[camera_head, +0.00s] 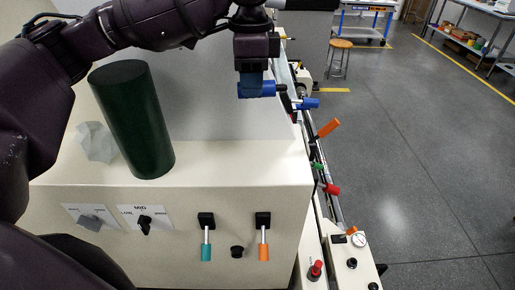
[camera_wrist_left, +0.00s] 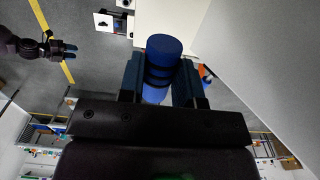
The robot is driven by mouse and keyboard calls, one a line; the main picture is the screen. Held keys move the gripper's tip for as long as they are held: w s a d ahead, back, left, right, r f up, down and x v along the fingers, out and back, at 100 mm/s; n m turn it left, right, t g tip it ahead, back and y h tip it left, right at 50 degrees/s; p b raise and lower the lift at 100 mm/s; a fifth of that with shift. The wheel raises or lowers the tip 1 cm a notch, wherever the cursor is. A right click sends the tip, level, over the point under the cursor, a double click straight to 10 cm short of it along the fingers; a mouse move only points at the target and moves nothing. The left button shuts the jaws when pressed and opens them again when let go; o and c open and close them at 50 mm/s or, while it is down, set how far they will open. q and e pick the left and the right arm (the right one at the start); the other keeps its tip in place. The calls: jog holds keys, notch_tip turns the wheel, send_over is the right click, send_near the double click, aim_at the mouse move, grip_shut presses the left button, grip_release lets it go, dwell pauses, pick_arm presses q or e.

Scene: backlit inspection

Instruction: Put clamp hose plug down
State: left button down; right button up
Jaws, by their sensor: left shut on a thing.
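My left gripper (camera_head: 252,88) hangs over the back right part of the cream machine top. It is shut on a blue plug (camera_head: 262,90), which lies across the fingers in the head view. In the left wrist view the plug (camera_wrist_left: 163,50) is a blue cylinder with dark bands, between the two blue-grey fingers (camera_wrist_left: 160,85). I take it as the clamp hose plug. Its lower end is partly hidden by my gripper. A dark gripper with blue tips, which looks like my right one (camera_wrist_left: 62,48), shows at the left of the wrist view; its opening is unclear.
A dark green cylinder (camera_head: 133,120) and a pale faceted block (camera_head: 96,142) stand on the machine top (camera_head: 230,165) at the left. Orange (camera_head: 327,128), red (camera_head: 331,189) and blue (camera_head: 309,104) handles line the right side. A wooden stool (camera_head: 340,46) stands on the open floor behind.

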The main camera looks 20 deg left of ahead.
pick_arm(q)
jog(key=shift+f, duration=0.1)
notch_tip(320, 180, down, 4)
send_over(253, 169)
notch_tip(253, 169, down, 10)
jog(key=shift+f, duration=0.1)
notch_tip(253, 169, down, 4)
jog(key=shift+f+b, duration=0.25)
jog(key=shift+b, duration=0.1)
jog(key=shift+f, duration=0.45)
pick_arm(e)
jog(key=shift+s+d+f, duration=0.1)
jog(key=shift+s+f, duration=0.3)
jog(key=shift+f, duration=0.05)
jog(key=shift+s, duration=0.1)
pick_arm(q)
jog(key=shift+f, duration=0.15)
